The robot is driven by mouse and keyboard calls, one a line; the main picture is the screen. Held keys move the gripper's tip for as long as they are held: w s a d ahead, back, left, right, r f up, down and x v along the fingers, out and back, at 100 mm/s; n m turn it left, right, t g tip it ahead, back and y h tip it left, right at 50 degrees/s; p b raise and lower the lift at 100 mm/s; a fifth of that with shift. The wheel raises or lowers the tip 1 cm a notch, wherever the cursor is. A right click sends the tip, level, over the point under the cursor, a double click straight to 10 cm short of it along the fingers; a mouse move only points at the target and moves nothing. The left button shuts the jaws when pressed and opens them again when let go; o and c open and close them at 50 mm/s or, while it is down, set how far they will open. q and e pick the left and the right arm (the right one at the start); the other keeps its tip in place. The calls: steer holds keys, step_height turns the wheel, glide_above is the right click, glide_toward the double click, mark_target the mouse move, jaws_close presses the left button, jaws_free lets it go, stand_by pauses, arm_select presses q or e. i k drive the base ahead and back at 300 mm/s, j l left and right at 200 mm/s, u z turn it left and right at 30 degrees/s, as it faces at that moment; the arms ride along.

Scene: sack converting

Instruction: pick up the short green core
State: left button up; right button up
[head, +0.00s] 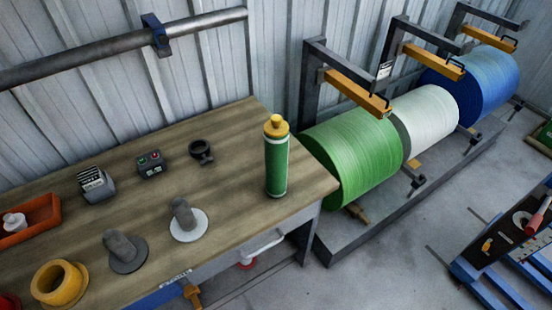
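A green cylinder (277,165) stands upright near the right end of the wooden bench. It has pale bands near its top and bottom and a stepped yellow top. It is the only small green thing I see on the bench; whether it is the short green core I cannot tell for sure. Neither of my grippers shows in the head view, and nothing is touching the cylinder.
The bench (235,128) also holds a yellow flanged ring (60,284), two grey posts on round bases (122,247) (186,220), a button box (150,164), a black ring (201,151) and an orange bin (30,220). Large green (355,160), white and blue rolls stand right.

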mark_target(276, 150)
steer(key=j+z, duration=0.2)
steer(key=z, duration=0.15)
steer(key=k+j+z, duration=0.1)
steer(key=z, duration=0.25)
steer(key=k+j+z, duration=0.1)
steer(key=z, duration=0.25)
steer(key=j, duration=0.1)
